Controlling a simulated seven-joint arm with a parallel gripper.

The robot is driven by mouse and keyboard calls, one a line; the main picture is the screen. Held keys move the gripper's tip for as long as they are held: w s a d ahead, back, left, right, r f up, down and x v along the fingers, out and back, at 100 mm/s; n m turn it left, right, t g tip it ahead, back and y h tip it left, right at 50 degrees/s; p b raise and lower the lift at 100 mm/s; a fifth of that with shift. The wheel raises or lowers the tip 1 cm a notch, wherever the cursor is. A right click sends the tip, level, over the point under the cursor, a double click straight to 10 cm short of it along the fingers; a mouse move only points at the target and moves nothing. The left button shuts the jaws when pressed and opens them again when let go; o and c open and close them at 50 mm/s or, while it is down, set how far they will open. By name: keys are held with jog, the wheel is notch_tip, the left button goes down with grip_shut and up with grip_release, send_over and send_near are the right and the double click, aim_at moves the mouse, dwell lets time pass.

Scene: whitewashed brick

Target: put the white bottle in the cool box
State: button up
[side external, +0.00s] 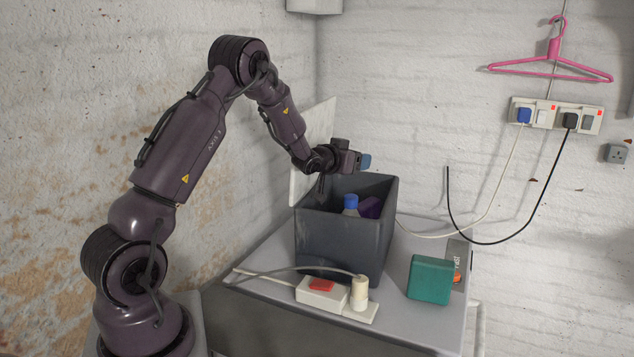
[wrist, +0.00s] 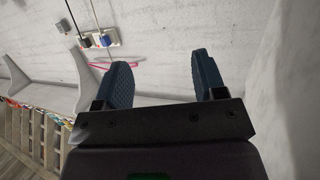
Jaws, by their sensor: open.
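The dark grey open box (side external: 330,244), which may be the cool box, stands on the grey table. Inside it are a blue-capped bottle (side external: 350,205), its lower part hidden by the front wall, and a purple item (side external: 370,207). My gripper (side external: 362,161) is above the back of the box, pointing right toward the wall. In the wrist view its two blue fingers (wrist: 165,82) are apart with nothing between them.
A teal block (side external: 430,279) sits right of the box. The white power strip (side external: 315,292) and its cable lie in front. A pale panel (side external: 312,150) stands behind my wrist. Cables hang from wall sockets (side external: 556,116), below a pink hanger (side external: 553,65).

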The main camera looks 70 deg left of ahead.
jog(key=s+d+r+g+h, duration=0.1)
jog(key=s+d+r, duration=0.1)
jog(key=d+r, duration=0.3)
jog(key=s+d+r+m+g+h, duration=0.1)
jog(key=s+d+r, duration=0.2)
jog(key=d, duration=0.5)
jog(key=s+d+r+g+h, duration=0.1)
jog(key=s+d+r, duration=0.15)
jog(key=d, duration=0.35)
jog(key=s+d+m+g+h, duration=0.4)
jog(key=s+d, duration=1.1)
jog(key=s, duration=0.5)
jog(key=shift+d+f+m+g, duration=0.25)
jog(key=shift+d+m+g, duration=0.05)
jog(key=shift+g, duration=0.2)
